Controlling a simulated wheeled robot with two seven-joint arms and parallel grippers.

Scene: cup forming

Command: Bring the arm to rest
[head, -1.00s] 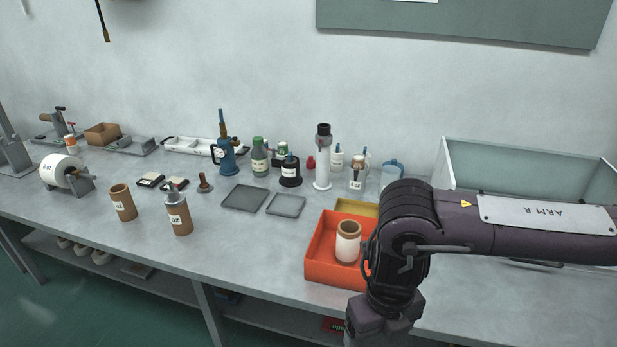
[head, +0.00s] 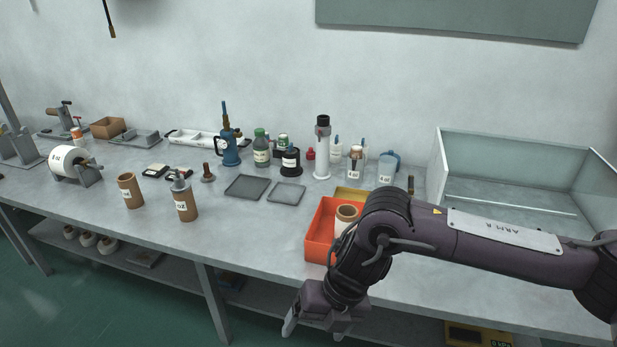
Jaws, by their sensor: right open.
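My right arm comes in from the right across the front of the bench (head: 250,237). My right gripper (head: 312,325) hangs at the bench's front edge, pointing down and to the left. It is open, with nothing seen between its fingers. The arm hides part of an orange tray (head: 320,235). A white cup with a brown rim (head: 346,213) stands in that tray, its lower part hidden by the arm. My left gripper is not in view.
Flat grey trays (head: 247,187), bottles and a blue torch (head: 229,150) stand behind. A glass-walled tank (head: 520,165) is at right.

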